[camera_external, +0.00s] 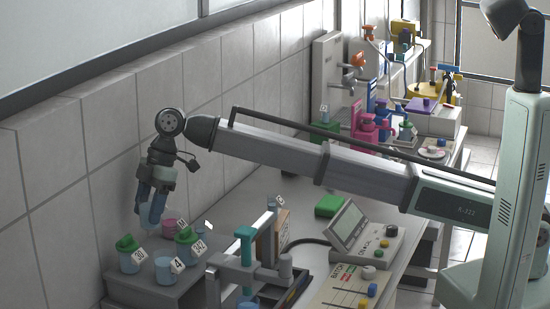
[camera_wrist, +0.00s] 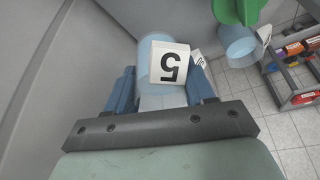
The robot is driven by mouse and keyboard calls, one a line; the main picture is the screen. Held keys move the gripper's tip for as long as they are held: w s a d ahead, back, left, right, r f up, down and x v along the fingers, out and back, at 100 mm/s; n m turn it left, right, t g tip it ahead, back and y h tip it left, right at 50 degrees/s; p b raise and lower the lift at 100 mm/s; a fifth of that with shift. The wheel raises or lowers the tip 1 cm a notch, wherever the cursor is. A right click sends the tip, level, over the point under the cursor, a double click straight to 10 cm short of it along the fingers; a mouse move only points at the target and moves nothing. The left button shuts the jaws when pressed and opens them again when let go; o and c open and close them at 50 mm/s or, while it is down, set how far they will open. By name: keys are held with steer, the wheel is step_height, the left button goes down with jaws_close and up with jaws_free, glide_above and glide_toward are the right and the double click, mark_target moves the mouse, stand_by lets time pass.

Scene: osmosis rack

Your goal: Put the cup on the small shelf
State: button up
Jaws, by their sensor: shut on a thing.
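My gripper (camera_external: 152,212) hangs at the left, close to the tiled wall and above a grey raised stand (camera_external: 143,294). The wrist view shows my gripper (camera_wrist: 162,88) with its blue fingers on both sides of a pale blue cup (camera_wrist: 153,50) labelled 5, shut on it. The label appears upside down there. In the external view the held cup is hard to make out among the fingers. The stand bears several other cups, and I cannot tell for sure whether it is the small shelf.
Below my gripper stand a green-topped cup (camera_external: 129,261) labelled 30, a blue cup (camera_external: 162,272) labelled 4, another green-topped cup (camera_external: 184,247) and a pink cup (camera_external: 172,226). A teal-handled fixture (camera_external: 245,246) stands to the right. A rack (camera_wrist: 296,72) shows in the wrist view.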

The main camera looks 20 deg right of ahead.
steer(key=shift+f, duration=3.5)
steer(key=shift+f, duration=0.15)
steer(key=o, duration=1.1)
steer(key=shift+c, duration=0.2)
steer(key=v, duration=1.2)
steer(key=shift+w, duration=0.1)
